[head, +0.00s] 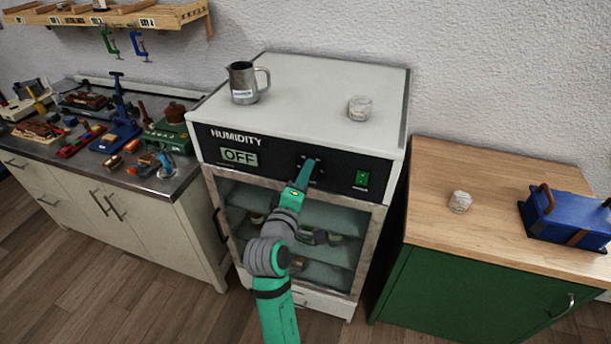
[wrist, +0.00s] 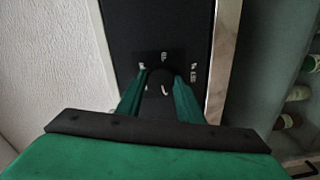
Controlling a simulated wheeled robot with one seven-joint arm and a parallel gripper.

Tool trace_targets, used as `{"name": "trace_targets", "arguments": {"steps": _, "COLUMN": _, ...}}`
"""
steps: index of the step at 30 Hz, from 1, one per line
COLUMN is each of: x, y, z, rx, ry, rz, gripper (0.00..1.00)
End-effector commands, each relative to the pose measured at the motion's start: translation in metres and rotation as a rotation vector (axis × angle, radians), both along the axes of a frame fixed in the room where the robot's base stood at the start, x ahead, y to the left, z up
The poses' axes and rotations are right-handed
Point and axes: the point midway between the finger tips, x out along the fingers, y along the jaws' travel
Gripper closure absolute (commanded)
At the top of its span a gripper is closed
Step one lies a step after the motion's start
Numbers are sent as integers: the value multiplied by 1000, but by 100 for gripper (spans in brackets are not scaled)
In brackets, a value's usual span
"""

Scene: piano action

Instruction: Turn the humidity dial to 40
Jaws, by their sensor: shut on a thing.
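The humidity cabinet (head: 225,172) has a black front panel headed HUMIDITY. Its display (head: 239,157) reads OFF. My gripper (head: 307,170) reaches the panel right of the display and hides most of the dial in the head view. In the wrist view my gripper (wrist: 160,78) has its two green fingers on either side of the dark round dial (wrist: 159,92), shut on it. Small white marks ring the dial, too small to read surely. A short pale mark shows on the dial's face.
A metal jug (head: 243,83) and a glass jar (head: 360,107) stand on the cabinet top. A cluttered workbench (head: 165,186) is at left; a green cabinet with a wooden top (head: 430,200) is at right.

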Motion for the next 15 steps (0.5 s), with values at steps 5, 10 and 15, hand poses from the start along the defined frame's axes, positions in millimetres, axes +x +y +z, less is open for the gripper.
{"name": "trace_targets", "arguments": {"steps": 5, "x": 0, "y": 1, "z": -1, "rx": -30, "ry": 12, "rz": 2, "gripper": 89}}
{"name": "trace_targets", "arguments": {"steps": 10, "x": 0, "y": 1, "z": -1, "rx": -36, "ry": 14, "rz": 2, "gripper": 89}}
{"name": "trace_targets", "arguments": {"steps": 15, "x": 0, "y": 1, "z": -1, "rx": -36, "ry": 14, "rz": 2, "gripper": 89}}
